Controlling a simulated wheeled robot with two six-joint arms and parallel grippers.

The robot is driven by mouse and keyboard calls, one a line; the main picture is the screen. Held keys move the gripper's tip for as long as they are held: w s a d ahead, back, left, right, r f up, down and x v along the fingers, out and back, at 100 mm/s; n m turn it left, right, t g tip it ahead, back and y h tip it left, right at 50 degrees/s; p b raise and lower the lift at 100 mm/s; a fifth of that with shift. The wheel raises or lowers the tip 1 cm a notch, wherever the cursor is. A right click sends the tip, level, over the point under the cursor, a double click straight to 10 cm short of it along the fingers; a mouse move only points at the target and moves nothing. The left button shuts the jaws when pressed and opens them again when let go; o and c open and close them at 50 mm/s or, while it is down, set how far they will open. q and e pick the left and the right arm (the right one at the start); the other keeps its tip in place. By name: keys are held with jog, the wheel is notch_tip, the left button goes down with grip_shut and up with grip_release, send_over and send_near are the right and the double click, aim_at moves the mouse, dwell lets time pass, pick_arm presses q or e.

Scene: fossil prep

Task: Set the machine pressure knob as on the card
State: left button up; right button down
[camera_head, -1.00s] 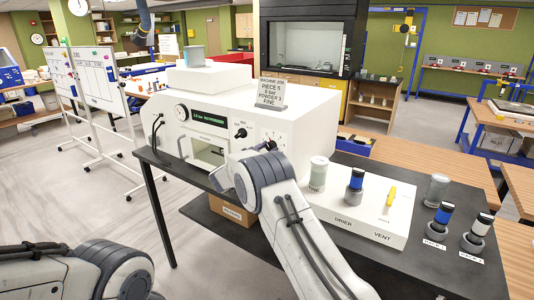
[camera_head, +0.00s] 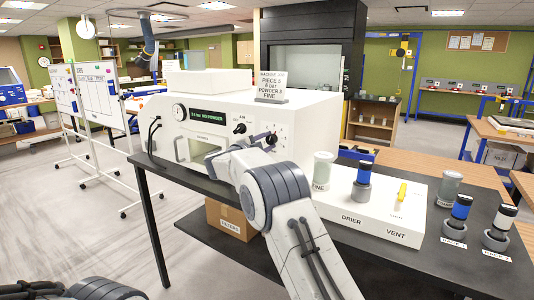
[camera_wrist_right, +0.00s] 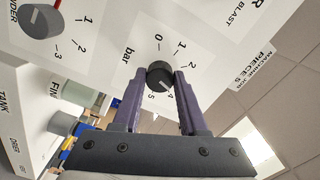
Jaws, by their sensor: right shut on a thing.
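The white blasting machine (camera_head: 300,106) stands on a dark table. The job card (camera_head: 270,86) on top lists piece 5, a bar value too small to read surely, powder 3 and fine. In the right wrist view the dark round pressure knob (camera_wrist_right: 159,73) sits in a 0-to-5 bar scale, its pale mark near the 4. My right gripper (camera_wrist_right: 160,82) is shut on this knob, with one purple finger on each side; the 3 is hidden. In the head view the right gripper (camera_head: 268,138) is at the front panel, partly behind its arm. My left gripper is out of view.
A green display (camera_head: 207,118) on the machine shows small text. The powder knob (camera_wrist_right: 40,20) is close by in the wrist view. A white drier and vent panel (camera_head: 385,215) with jars stands right of my arm. Several capped bottles are at the table's right.

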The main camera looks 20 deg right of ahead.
jog(key=m+b, duration=0.2)
jog(key=m, duration=0.1)
jog(key=m+b, duration=0.1)
jog(key=b, duration=0.1)
jog(key=shift+f+m, duration=0.25)
jog(key=shift+m, duration=0.15)
jog(key=m+b, duration=0.4)
jog(key=m, duration=0.1)
jog(key=m+b, duration=0.2)
jog(key=m, duration=0.3)
jog(key=shift+m+b, duration=0.4)
jog(key=shift+r+m+b, duration=0.15)
jog(key=shift+m+b, duration=0.75)
jog(key=shift+m, duration=1.7)
jog(key=c, duration=0.6)
grip_release()
jog(key=shift+o, duration=0.8)
jog(key=shift+r, duration=0.15)
jog(key=shift+s, duration=0.1)
